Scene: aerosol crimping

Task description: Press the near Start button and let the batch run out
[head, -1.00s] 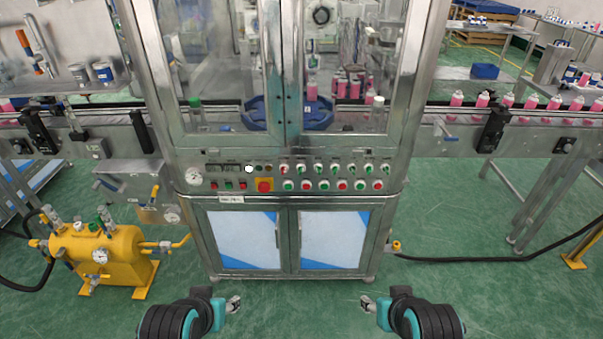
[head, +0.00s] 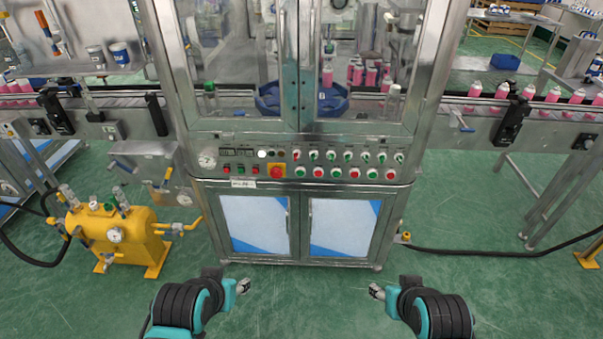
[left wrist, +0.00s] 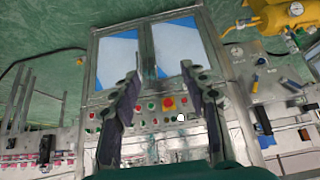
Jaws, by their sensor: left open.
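The crimping machine's control panel (head: 330,172) faces me at mid-height, with rows of red and green buttons, a red mushroom button (head: 277,171) on yellow and a lit white lamp (head: 262,154). The labels are too small to read, so I cannot tell which button is Start. My left gripper (head: 244,286) is open and empty, low in front of the cabinet and apart from the panel. The left wrist view shows its two spread fingers (left wrist: 160,75) with the panel beyond them. My right gripper (head: 377,291) is low on the right, apart from everything; its jaws are too small to judge.
Pink cans (head: 510,93) stand on the conveyor at the right, with more inside the glazed machine around a blue star wheel (head: 272,100). A yellow tank (head: 115,235) stands on the floor at left. A black hose (head: 490,252) crosses the floor at right. The floor before the cabinet is clear.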

